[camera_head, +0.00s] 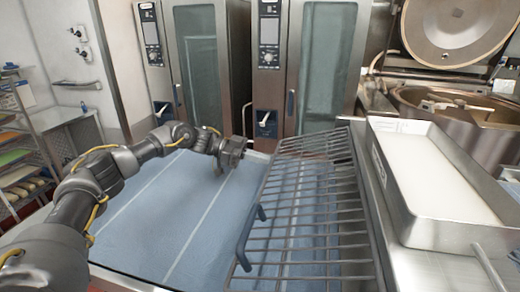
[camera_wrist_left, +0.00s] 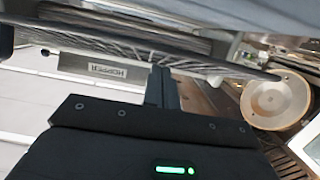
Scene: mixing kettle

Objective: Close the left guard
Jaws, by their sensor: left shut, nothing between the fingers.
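The left guard (camera_head: 306,222) is a metal barred grid with a blue handle (camera_head: 250,236) at its near left edge. My left gripper (camera_head: 224,162) is shut and empty. It is beyond and to the left of the handle, left of the grid's far end, and looks apart from the bars. In the left wrist view its closed fingers (camera_wrist_left: 163,88) stand before a grey bar and an upside-down label reading HOPPER (camera_wrist_left: 91,68). My right gripper is not in view.
A steel tray with white contents (camera_head: 420,221) sits on the counter at right. Behind it stands the kettle (camera_head: 455,110) with its round lid (camera_head: 455,28) raised. Two tall ovens (camera_head: 205,55) line the back, and a rack (camera_head: 22,150) stands at left.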

